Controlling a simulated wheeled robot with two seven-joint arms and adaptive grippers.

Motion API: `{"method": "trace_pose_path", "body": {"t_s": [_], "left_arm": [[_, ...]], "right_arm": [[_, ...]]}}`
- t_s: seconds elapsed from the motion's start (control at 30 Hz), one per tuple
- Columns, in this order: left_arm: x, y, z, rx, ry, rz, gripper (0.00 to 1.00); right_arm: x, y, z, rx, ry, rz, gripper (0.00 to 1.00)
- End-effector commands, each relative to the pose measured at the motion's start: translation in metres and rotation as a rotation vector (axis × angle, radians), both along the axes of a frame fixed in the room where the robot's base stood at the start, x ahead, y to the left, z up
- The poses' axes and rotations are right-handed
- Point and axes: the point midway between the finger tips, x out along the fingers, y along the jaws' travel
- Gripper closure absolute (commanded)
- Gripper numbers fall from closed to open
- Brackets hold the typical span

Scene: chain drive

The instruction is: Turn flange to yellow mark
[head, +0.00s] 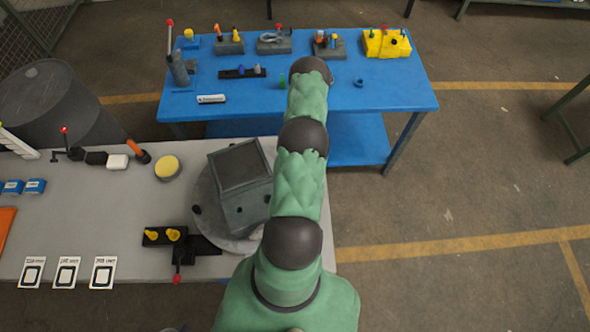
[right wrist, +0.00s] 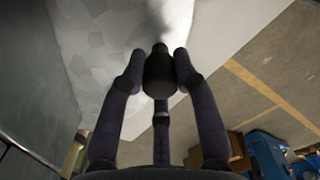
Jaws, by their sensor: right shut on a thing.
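The flange, a round grey disc (head: 205,190), lies at the right end of the grey table. A grey square box-like block sits on it, and small dark knobs show near its rim. My green-sleeved arm covers its right side. In the right wrist view, my right gripper (right wrist: 159,75) has its fingers closed around a dark knob (right wrist: 160,86) in front of a pale surface. In the head view that grip is hidden. Only a small dark shape at the bottom edge may be my left gripper; its fingers cannot be made out. I cannot see a yellow mark on the flange.
A yellow-topped round piece (head: 167,167) and a black holder with yellow pegs (head: 165,236) stand left of the flange. White cards (head: 67,271) lie at the front left. A blue table (head: 390,95) with several fixtures stands behind. Open floor lies to the right.

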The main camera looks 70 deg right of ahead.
Motion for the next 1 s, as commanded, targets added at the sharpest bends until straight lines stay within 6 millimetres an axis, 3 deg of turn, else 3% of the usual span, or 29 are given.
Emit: {"method": "trace_pose_path", "body": {"t_s": [0.33,0.37,0.4,0.43,1.0], "left_arm": [[-0.0001,-0.0001,-0.0001,0.000,0.000,0.000,1.00],[-0.0001,0.0000,0.0000,0.000,0.000,0.000,1.00],[-0.0001,0.0000,0.0000,0.000,0.000,0.000,1.00],[-0.0001,0.0000,0.0000,0.000,0.000,0.000,1.00],[0.0000,0.0000,-0.0045,0.000,0.000,0.000,1.00]], "right_arm": [[0.0008,-0.0005,-0.0003,0.000,-0.003,0.001,1.00],[0.0008,-0.0004,-0.0003,0.000,-0.003,0.001,0.61],[0.0008,-0.0004,-0.0002,0.000,-0.003,0.001,0.50],[0.0007,-0.0004,-0.0002,0.000,-0.003,0.001,0.46],[0.0038,0.0009,-0.0011,-0.001,-0.001,-0.002,0.46]]}}
